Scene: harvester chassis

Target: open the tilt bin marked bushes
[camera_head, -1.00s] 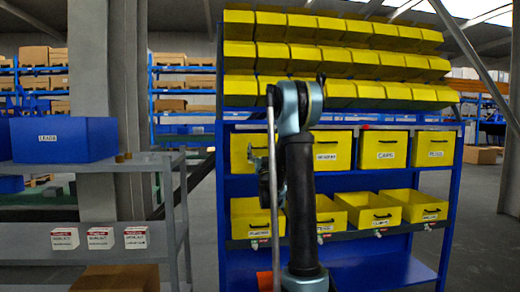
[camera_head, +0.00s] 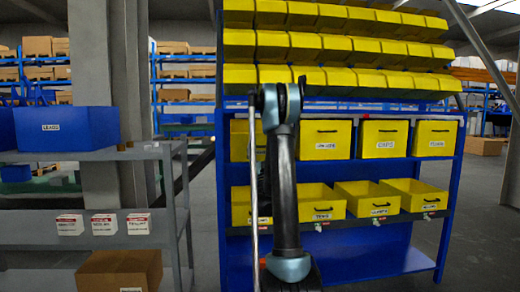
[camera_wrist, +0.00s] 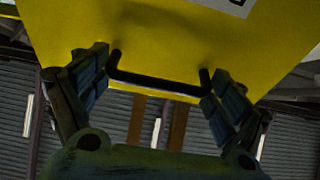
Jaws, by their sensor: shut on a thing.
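A yellow bin (camera_wrist: 170,40) with a black bar handle (camera_wrist: 160,84) fills the top of the wrist view. Its white label (camera_wrist: 232,4) is cut off, so I cannot read its mark. My gripper (camera_wrist: 155,95) has a finger at each end of the handle and is shut on it. In the head view my arm stands in front of the rack and hides the gripper and part of the bins at the left. The rack holds a row of yellow bins with labelled fronts (camera_head: 386,139) above a row of open-topped yellow bins (camera_head: 308,203); the small labels are unclear.
Several rows of small yellow bins (camera_head: 340,48) fill the rack's top. A grey shelf (camera_head: 80,252) at the left carries a blue bin (camera_head: 75,126), white-and-red boxes (camera_head: 104,224) and a cardboard box (camera_head: 118,271). Open floor shows right of the rack.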

